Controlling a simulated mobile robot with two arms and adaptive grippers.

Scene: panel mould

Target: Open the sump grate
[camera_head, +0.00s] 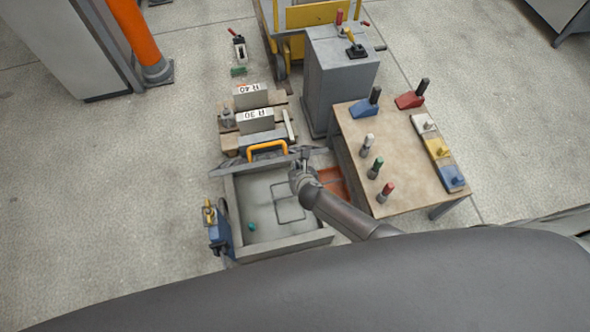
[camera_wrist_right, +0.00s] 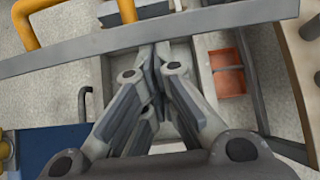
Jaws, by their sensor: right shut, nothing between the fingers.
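No part is plainly a grate. An orange-red recessed box (camera_head: 333,182) lies at floor level to the right of the grey mould (camera_head: 285,245), partly hidden by my right arm. In the wrist view the orange-red box (camera_wrist_right: 228,78) is right of the fingers, with a cross strip over it and a grey frame around it. My right gripper (camera_head: 304,158) is at the mould's far right corner, near a grey bar (camera_head: 240,163). In the wrist view the fingers of the right gripper (camera_wrist_right: 155,55) are together and empty, pointing under the grey bar (camera_wrist_right: 200,30). My left gripper is out of view.
An orange handle (camera_head: 267,148) stands at the mould's far end. A blue device (camera_head: 219,235) is on its left wall. A wooden table (camera_head: 405,165) with several coloured pieces stands at the right, beside a grey cabinet (camera_head: 335,75).

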